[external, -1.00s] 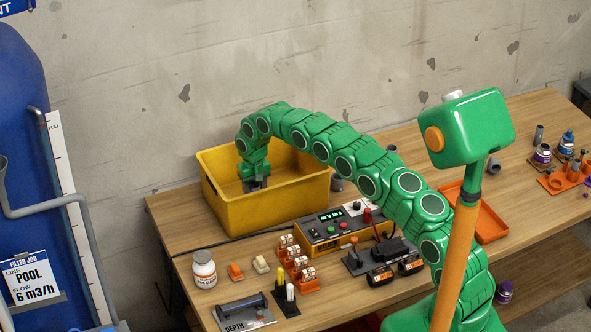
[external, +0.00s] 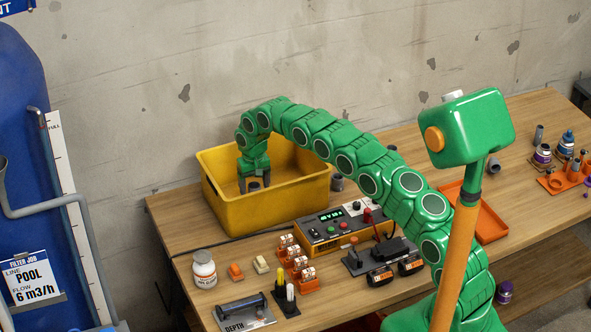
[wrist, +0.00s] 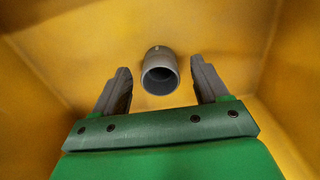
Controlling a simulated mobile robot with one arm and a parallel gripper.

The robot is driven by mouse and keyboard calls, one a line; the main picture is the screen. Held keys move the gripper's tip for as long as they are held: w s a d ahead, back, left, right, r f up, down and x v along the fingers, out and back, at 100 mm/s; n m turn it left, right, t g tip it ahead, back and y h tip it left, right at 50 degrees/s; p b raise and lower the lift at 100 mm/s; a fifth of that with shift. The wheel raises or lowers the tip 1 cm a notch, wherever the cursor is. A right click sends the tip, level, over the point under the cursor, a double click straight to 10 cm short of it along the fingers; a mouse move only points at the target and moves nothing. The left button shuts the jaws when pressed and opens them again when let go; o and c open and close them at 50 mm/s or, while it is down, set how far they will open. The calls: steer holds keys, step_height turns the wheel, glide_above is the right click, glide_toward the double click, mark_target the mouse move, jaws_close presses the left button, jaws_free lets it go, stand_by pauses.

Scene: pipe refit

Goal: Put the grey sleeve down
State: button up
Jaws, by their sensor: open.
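The grey sleeve (wrist: 160,71) lies inside the yellow bin, on its floor, in the wrist view. Its open end faces my gripper. My gripper (wrist: 160,83) is open, with one finger on each side of the sleeve and a gap showing on both sides. In the external view my gripper (external: 255,185) points down inside the yellow bin (external: 262,212). The bin's front wall hides the sleeve there.
The bin's walls stand close around my gripper. A control box (external: 335,229) with a lit display stands right of the bin. A white bottle (external: 204,270) and small parts stand in front. An orange tray (external: 481,222) lies further right.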

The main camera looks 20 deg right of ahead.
steer(key=s+d+r, duration=0.2)
steer(key=d+r, duration=0.1)
steer(key=r, duration=0.5)
steer(key=s+d+r, duration=0.2)
steer(key=d+r, duration=0.1)
steer(key=r, duration=0.6)
steer(key=s+d+r, duration=0.6)
steer(key=s+d, duration=0.1)
steer(key=s, duration=0.4)
steer(key=s+d+r, duration=0.6)
steer(key=s, duration=0.5)
steer(key=s+d+f, duration=0.1)
steer(key=s+d, duration=0.1)
steer(key=s, duration=0.9)
steer(key=s+d+f+g, duration=0.1)
steer(key=s+d, duration=0.2)
steer(key=s, duration=0.9)
steer(key=s+d+f, duration=0.1)
steer(key=s+d, duration=0.1)
steer(key=s, duration=1)
steer(key=shift+d+f+g, duration=0.15)
steer(key=shift+d+g, duration=0.15)
steer(key=shift+g, duration=0.1)
